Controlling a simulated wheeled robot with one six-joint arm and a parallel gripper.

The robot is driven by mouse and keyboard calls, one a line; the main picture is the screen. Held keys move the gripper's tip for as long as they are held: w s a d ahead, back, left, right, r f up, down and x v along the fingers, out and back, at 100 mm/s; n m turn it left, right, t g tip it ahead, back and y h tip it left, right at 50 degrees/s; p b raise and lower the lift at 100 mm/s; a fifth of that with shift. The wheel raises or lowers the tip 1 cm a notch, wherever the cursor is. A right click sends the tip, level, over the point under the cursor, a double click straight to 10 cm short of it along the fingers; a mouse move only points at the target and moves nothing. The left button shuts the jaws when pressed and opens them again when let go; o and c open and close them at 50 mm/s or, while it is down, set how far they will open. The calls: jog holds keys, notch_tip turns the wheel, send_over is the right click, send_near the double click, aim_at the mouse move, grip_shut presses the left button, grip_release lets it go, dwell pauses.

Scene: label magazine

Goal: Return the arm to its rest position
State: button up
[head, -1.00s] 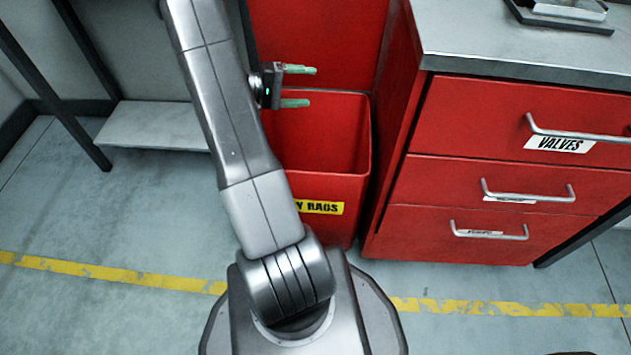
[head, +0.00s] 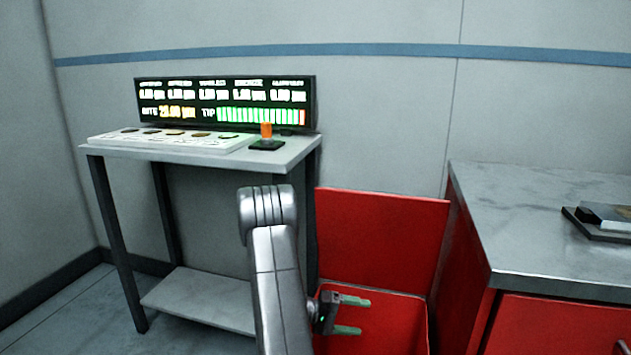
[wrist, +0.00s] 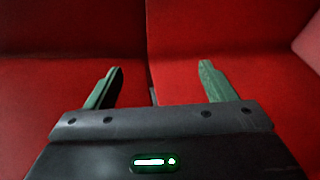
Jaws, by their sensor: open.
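My gripper (head: 358,315) is open, its two green fingers apart with nothing between them. In the head view it is over the mouth of the red bin (head: 428,325), in front of the bin's raised lid (head: 385,235). In the wrist view my gripper (wrist: 158,85) also shows both fingers spread, with only red surfaces beyond them. My arm comes up from the bottom of the head view, bends near the table and reaches down to the bin. The arm's base is out of view.
A narrow table (head: 285,152) at the left carries a display screen (head: 225,103), a button panel (head: 170,141) and an orange-topped stick (head: 266,133). A red cabinet with a grey top (head: 540,215) stands at the right, with a dark item (head: 600,222) on it.

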notch_tip(320, 180, up, 6)
jog(key=shift+f+p, duration=0.1)
jog(key=shift+p, duration=0.75)
